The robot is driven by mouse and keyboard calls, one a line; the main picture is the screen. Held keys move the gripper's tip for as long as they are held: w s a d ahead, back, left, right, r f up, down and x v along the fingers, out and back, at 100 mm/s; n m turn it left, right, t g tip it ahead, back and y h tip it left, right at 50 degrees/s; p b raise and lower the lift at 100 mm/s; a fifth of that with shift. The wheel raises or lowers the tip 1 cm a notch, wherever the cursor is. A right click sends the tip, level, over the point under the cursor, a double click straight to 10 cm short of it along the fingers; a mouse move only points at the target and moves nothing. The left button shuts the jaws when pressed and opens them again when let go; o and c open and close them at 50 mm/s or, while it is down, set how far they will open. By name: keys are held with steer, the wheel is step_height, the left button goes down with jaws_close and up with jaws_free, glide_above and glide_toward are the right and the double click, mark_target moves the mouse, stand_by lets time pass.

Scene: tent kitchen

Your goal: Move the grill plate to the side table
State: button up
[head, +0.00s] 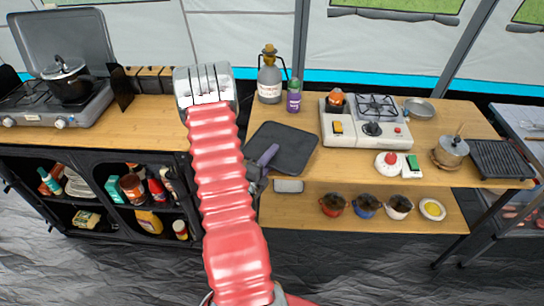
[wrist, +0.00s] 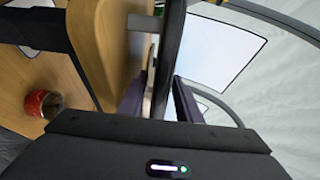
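The grill plate (head: 287,146), a flat dark square, is at the left part of the wooden counter in the head view. A ribbed dark plate (head: 497,160) lies at the counter's right end. My gripper (head: 266,158) is at the flat plate's left side, one purple finger over it. In the wrist view the fingers of my gripper (wrist: 163,98) stand on both sides of the plate (wrist: 170,45), seen edge-on. A pale gap shows between the left finger and the plate; the right finger is close to it. The side table (head: 508,120) is partly visible at the far right.
A two-part camp stove (head: 365,133) stands right of the flat plate. A lantern-like bottle (head: 269,85) and a purple bottle (head: 294,100) stand behind it. A pot (head: 451,150) is beside the ribbed plate. Several mugs stand on the lower shelf (head: 290,223).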

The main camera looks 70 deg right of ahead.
steer(key=shift+a+r, duration=0.1)
steer(key=v, duration=1.2)
stand_by(0.9)
